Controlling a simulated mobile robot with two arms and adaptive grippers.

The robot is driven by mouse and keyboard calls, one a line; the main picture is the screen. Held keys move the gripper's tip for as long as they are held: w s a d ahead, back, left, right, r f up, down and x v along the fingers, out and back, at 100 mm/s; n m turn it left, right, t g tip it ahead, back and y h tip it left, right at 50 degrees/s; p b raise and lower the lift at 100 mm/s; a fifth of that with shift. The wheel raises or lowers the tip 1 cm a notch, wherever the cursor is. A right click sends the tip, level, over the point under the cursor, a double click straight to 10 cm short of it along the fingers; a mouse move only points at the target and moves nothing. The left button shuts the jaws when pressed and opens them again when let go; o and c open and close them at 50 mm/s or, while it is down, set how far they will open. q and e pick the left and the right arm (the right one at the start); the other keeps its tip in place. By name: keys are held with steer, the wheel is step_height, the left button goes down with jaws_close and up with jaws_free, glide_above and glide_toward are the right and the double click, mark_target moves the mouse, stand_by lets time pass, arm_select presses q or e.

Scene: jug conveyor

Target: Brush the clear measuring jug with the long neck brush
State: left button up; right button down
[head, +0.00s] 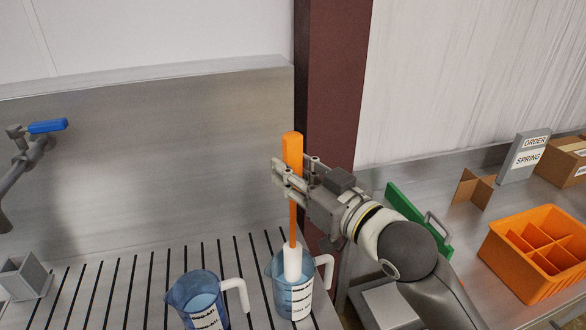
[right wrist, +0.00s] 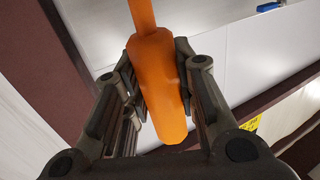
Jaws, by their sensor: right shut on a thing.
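The long neck brush (head: 293,215) has an orange handle and a white head. It stands nearly upright, with its head down in the mouth of a bluish see-through measuring jug (head: 278,292) with a white handle. Whether the head touches the jug's wall or bottom is hard to tell. The right wrist view shows the handle (right wrist: 160,85) between the fingers. A similar bluish jug (head: 190,292) stands to the left. My left gripper is not in view.
Both jugs stand on a slatted metal surface (head: 105,285) before a steel backsplash (head: 160,160). A blue-handled tap (head: 47,126) is at far left. An orange divided crate (head: 540,285), a green board (head: 408,212) and an order sign (head: 525,158) are on the right bench.

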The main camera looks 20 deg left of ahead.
mark_target(293, 135)
step_height(293, 135, down, 7)
steer(key=b, duration=0.3)
step_height(293, 135, up, 8)
steer(key=p, duration=0.7)
step_height(293, 135, down, 8)
steer(key=b, duration=0.4)
step_height(293, 135, up, 8)
steer(key=p, duration=0.7)
steer(key=shift+f, duration=0.1)
step_height(293, 135, up, 3)
steer(key=shift+f+p, duration=0.2)
steer(key=shift+p, duration=1.05)
steer(key=shift+r, duration=2.35)
steer(key=shift+f, duration=0.1)
